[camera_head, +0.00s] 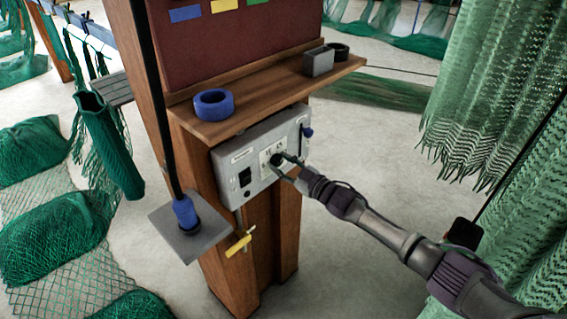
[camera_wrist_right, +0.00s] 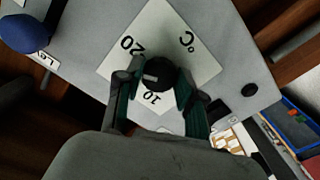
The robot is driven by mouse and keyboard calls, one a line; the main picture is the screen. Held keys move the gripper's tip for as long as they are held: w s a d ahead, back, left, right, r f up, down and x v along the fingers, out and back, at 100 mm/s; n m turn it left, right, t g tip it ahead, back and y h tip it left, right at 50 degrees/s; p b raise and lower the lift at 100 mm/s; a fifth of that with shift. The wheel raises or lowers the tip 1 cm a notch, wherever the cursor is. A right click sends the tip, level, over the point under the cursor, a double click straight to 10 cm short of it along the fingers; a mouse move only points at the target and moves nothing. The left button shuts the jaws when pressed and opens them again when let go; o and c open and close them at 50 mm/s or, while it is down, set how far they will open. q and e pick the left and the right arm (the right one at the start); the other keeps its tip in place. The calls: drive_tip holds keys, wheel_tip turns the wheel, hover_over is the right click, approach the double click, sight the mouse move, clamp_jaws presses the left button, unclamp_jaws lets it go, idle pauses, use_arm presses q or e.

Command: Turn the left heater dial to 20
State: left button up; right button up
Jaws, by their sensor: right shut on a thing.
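The heater dial (camera_head: 277,159) is a small black knob on a white scale plate at the middle of a grey control box (camera_head: 227,190). In the right wrist view the dial (camera_wrist_right: 159,72) carries a short white mark, and the plate (camera_wrist_right: 182,40) reads 20, 10 and °C. The mark is on the knob's side toward 20 and 10; its exact reading is hard to tell. My right gripper (camera_head: 285,168) is at the dial. In its wrist view, the two fingers (camera_wrist_right: 156,92) are closed on the knob from both sides. My left gripper is not in view.
A black switch (camera_head: 244,177) and a blue-knobbed lever (camera_head: 307,131) are on the box. Above it, a wooden shelf (camera_head: 265,92) holds a blue tape roll (camera_head: 213,105). A dark pole with a blue grip (camera_head: 184,212) stands left. Green netting (camera_head: 480,100) hangs right.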

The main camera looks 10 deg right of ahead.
drive_tip(key=m, duration=0.5)
drive_tip(key=shift+s+f, duration=0.1)
drive_tip(key=shift+a+m, duration=0.1)
drive_tip(key=shift+m, duration=0.3)
drive_tip(key=o, duration=1.1)
drive_tip(key=shift+o, duration=0.2)
drive_tip(key=v, duration=1.2)
drive_tip(key=shift+f, duration=0.1)
